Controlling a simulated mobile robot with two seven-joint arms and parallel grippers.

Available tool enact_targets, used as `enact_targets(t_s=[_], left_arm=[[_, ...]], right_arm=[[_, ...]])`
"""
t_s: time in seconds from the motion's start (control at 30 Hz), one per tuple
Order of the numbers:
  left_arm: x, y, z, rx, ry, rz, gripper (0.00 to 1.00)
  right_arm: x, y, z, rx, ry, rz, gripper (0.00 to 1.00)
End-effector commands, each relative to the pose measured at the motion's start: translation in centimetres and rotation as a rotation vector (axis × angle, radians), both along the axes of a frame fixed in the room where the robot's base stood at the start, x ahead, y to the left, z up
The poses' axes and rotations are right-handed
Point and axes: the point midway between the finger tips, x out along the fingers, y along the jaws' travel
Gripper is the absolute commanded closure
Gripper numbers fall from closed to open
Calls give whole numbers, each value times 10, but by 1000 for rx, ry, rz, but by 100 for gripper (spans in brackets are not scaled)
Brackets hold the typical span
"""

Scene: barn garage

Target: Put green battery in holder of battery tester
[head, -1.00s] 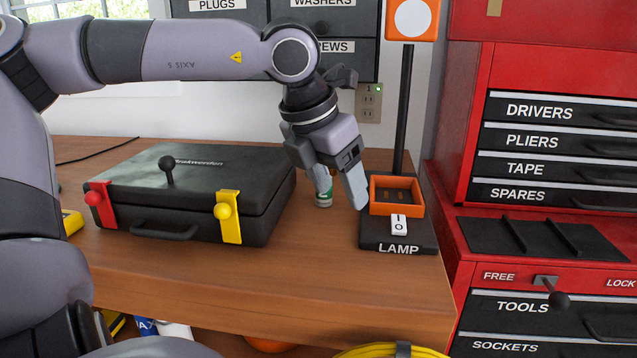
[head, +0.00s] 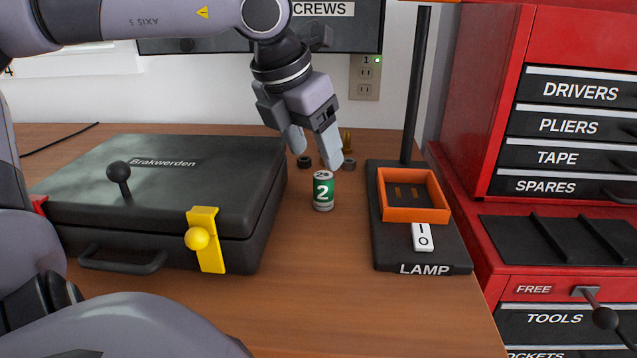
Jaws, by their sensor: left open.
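The green battery (head: 323,191), marked 2, stands upright on the wooden bench between the black case and the lamp unit. The tester looks like the black base labelled LAMP (head: 422,258), with an orange open-topped holder (head: 418,214) that looks empty and a white switch (head: 422,237) in front of it. My left gripper (head: 318,160) is open and empty, its fingers pointing down, above and slightly behind the battery in the picture. I cannot tell whether a fingertip touches it. My right gripper is not in view.
A closed black case (head: 160,190) with a yellow latch (head: 206,240) lies left of the battery. A black post (head: 417,90) rises behind the holder. A red tool cabinet (head: 500,230) is at right. The front bench is clear.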

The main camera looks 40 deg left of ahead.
Motion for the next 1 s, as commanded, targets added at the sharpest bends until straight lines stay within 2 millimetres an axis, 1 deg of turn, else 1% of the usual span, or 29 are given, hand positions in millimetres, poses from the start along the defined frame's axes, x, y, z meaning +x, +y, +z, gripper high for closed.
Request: enact_targets(t_s=[0.33, 0.6, 0.73, 0.97, 1.0], left_arm=[[11, 2, -27, -1, 4, 0, 36], [26, 6, -58, 0, 3, 0, 36], [29, 5, -65, -2, 1, 0, 36], [29, 6, -65, -1, -1, 1, 36], [29, 6, -65, -1, -1, 1, 46]], right_arm=[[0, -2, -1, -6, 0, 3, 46], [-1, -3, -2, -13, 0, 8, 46], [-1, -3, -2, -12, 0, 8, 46], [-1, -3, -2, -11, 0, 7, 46], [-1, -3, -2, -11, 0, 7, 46]])
